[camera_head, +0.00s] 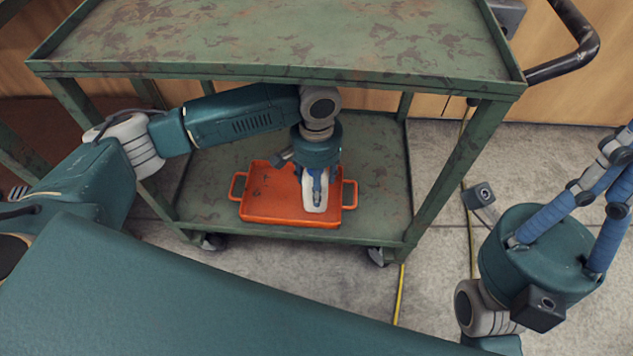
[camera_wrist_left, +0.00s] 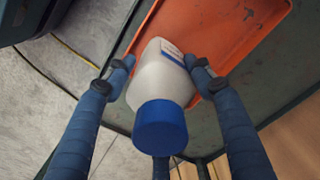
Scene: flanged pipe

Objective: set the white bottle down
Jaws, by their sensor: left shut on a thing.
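The white bottle (camera_wrist_left: 160,82) has a blue cap and fills the middle of the left wrist view, between my left gripper's fingers (camera_wrist_left: 160,70). In the head view, the bottle (camera_head: 314,201) shows beneath my left gripper (camera_head: 315,184), in front of the orange tray (camera_head: 262,217). My left gripper is shut on the bottle. I cannot tell whether the bottle's base touches the tray. The tray also shows beyond the bottle in the left wrist view (camera_wrist_left: 235,35). My right gripper (camera_head: 618,180) is at the right; the picture edge cuts off its fingertips.
The tray stands on the lower shelf (camera_head: 380,190) of a green metal cart. The cart's upper shelf (camera_head: 280,40) lies above my left forearm, and its front right post (camera_head: 455,175) stands right of the tray. A yellow cable (camera_head: 399,295) runs along the grey floor.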

